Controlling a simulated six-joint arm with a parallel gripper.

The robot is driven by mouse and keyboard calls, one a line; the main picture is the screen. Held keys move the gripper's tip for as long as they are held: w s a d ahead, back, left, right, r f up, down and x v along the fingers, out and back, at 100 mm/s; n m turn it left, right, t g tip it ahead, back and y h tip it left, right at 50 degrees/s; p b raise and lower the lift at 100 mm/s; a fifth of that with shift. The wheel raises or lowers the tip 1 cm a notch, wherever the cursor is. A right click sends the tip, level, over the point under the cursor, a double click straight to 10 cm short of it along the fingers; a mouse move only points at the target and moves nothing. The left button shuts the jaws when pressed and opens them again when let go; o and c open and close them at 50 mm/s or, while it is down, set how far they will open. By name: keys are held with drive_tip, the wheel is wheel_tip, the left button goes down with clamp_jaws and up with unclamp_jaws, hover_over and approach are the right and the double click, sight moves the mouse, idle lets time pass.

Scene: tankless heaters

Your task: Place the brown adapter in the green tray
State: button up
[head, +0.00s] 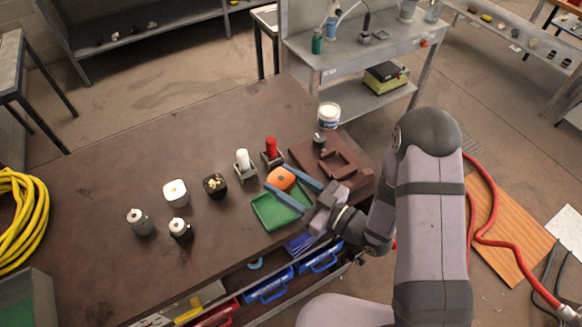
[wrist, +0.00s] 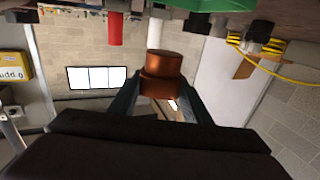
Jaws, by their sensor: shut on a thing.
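The brown adapter (head: 281,178) looks orange-brown and stepped, with a small dark spot on its top in the head view. My gripper (head: 280,179) is shut on it, with one blue-grey finger on either side. In the wrist view the copper-brown adapter (wrist: 161,72) sits between the fingertips. The green tray (head: 264,213) lies on the table near its front edge, just below and beside the adapter in the head view. The adapter appears held at or above the tray's far side; its height is hard to tell. Part of the tray is hidden behind my gripper.
A red cylinder (head: 271,147) and a white cylinder (head: 243,158) stand in holders close behind the tray. A brown fixture (head: 345,163) is to the right. A black box (head: 214,186), white container (head: 175,192) and two bottles (head: 140,222) stand left. The table's left back is clear.

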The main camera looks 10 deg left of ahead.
drive_tip(key=shift+f+b, duration=2.65)
drive_tip(key=shift+f, duration=0.75)
drive_tip(key=shift+f+b, duration=0.55)
drive_tip(key=shift+f, duration=0.05)
drive_tip(key=o, duration=1.5)
drive_tip(key=shift+b+v, duration=1.15)
drive_tip(key=shift+v, duration=2.55)
